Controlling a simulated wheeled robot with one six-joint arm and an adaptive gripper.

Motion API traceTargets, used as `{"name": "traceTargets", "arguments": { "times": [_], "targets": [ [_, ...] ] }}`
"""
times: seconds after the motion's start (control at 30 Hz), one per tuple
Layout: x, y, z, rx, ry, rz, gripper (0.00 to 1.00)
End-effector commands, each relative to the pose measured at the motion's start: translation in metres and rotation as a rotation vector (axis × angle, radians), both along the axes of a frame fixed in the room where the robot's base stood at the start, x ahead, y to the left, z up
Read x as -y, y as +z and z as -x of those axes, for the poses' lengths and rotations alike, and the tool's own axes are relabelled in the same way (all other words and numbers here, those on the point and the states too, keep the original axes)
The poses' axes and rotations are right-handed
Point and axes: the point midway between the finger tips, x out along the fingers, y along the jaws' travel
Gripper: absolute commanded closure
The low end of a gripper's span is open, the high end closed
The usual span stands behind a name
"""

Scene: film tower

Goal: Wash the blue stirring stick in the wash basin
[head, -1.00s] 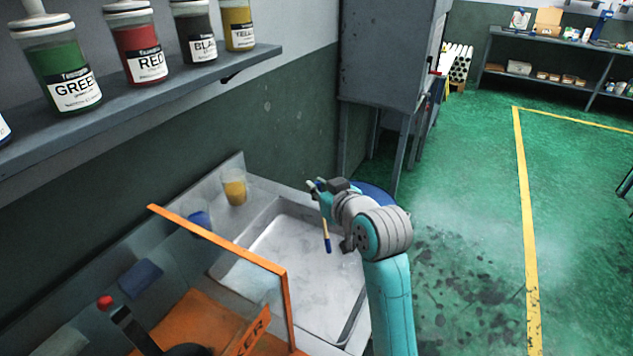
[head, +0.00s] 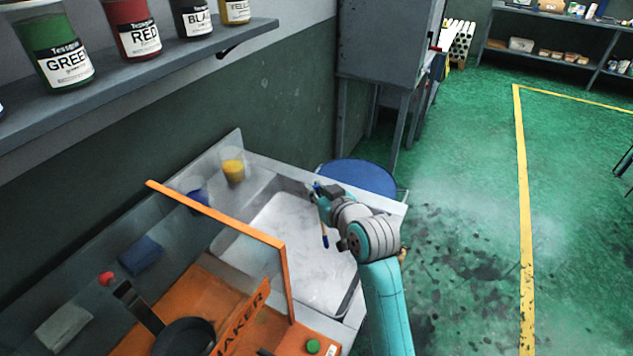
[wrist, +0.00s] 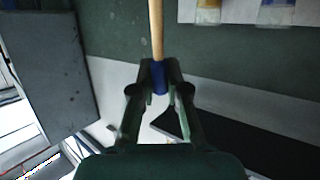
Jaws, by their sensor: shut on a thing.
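The blue stirring stick (head: 325,240) has a pale wooden shaft and blue ends. It hangs from my gripper (head: 318,190), blue tip down, over the wash basin (head: 285,250). In the wrist view my gripper (wrist: 160,82) is shut on a blue part of the stick, and the wooden shaft (wrist: 156,30) runs up out of view. The basin is a pale, shallow sink in the counter. In the head view I cannot tell whether the tip touches its bottom. My wrist and arm cover the basin's right side.
A yellow cup (head: 233,165) and a blue cup (head: 196,190) stand on the counter left of the basin. A clear panel with an orange frame (head: 215,215) stands in front. A blue round stool (head: 358,177) is behind my wrist. The paint shelf (head: 190,55) is above left.

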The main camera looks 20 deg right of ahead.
Motion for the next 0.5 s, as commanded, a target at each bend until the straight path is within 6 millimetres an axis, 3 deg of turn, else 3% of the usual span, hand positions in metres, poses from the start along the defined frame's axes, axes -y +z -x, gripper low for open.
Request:
{"name": "traceTargets", "arguments": {
  "times": [0.5],
  "targets": [
    [0.000, -0.043, 0.000, -0.001, 0.001, -0.001, 1.00]
  ]
}}
